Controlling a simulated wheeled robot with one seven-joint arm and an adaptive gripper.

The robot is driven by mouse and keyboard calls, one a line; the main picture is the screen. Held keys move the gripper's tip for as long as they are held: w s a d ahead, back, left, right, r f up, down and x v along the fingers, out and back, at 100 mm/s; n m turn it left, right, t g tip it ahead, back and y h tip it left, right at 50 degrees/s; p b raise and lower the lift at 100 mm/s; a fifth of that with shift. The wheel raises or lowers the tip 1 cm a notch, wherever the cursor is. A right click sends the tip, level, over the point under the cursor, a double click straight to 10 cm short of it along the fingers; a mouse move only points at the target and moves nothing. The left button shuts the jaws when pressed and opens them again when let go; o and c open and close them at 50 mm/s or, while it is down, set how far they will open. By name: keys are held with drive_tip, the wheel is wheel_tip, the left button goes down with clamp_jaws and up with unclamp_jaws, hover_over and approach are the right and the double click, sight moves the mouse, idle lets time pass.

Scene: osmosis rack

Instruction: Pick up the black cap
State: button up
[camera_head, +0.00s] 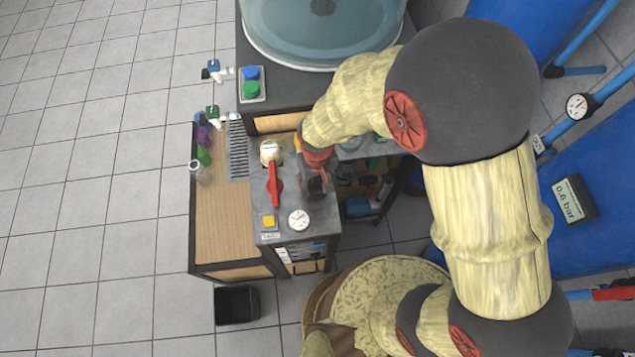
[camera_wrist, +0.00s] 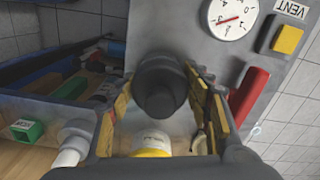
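The black cap (camera_wrist: 160,85) is a dark round piece in the middle of the wrist view, seen nearly end-on. My gripper (camera_wrist: 157,92) is open, with one yellow-padded finger on each side of the cap. A gap shows between the left finger and the cap. The right finger is close to it, and I cannot tell whether they touch. In the head view my gripper (camera_head: 318,182) is over the right edge of the grey panel (camera_head: 318,221), and I cannot make out the cap there.
A red lever (camera_head: 274,184), a round gauge (camera_head: 298,219) and a yellow button (camera_head: 268,221) are beside my gripper on the panel. A clear tank (camera_head: 322,30) stands behind. In the wrist view, a drawer-like compartment (camera_wrist: 45,105) with coloured items lies left.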

drive_tip(key=c, duration=0.6)
